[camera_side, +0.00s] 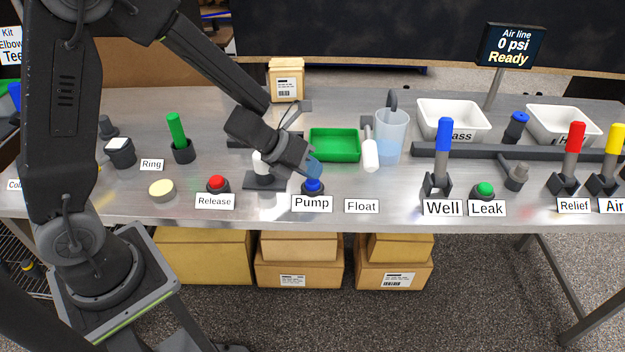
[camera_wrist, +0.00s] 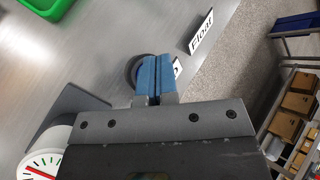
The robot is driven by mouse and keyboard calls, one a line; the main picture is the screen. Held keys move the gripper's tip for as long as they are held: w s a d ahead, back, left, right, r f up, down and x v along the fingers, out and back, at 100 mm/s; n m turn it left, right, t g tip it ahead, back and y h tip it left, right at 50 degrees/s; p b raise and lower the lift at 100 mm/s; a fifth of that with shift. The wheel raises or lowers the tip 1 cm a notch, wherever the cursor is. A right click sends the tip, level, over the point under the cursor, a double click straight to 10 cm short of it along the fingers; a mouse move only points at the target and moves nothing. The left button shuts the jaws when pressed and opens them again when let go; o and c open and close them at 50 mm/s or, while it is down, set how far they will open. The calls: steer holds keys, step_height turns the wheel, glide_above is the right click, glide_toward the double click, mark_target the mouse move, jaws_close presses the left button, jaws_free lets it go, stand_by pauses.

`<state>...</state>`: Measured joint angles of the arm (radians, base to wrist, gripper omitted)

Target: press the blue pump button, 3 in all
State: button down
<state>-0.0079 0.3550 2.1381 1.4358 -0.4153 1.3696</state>
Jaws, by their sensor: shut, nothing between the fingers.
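The blue pump button (camera_side: 313,185) sits in a dark round base behind the "Pump" label (camera_side: 312,203) near the bench's front edge. My gripper (camera_side: 314,168) is shut and empty, with its blue fingertips just above the button in the side view. I cannot tell whether they touch it. In the wrist view my shut fingers (camera_wrist: 154,78) cover most of the button, and only the edge of its dark base (camera_wrist: 131,72) shows. The display (camera_side: 513,45) reads "Air line 0 psi Ready".
A gauge (camera_wrist: 42,162) on a dark stand is close left of the button. The red Release button (camera_side: 216,183) is further left. A green tray (camera_side: 335,145), a white float (camera_side: 370,155) and a clear jug (camera_side: 391,136) stand behind. The bench around the "Float" label (camera_side: 361,206) is clear.

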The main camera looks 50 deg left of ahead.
steer(key=shift+f, duration=0.35)
stand_by(0.5)
steer(key=shift+r, duration=0.95)
steer(key=shift+r, duration=2.5)
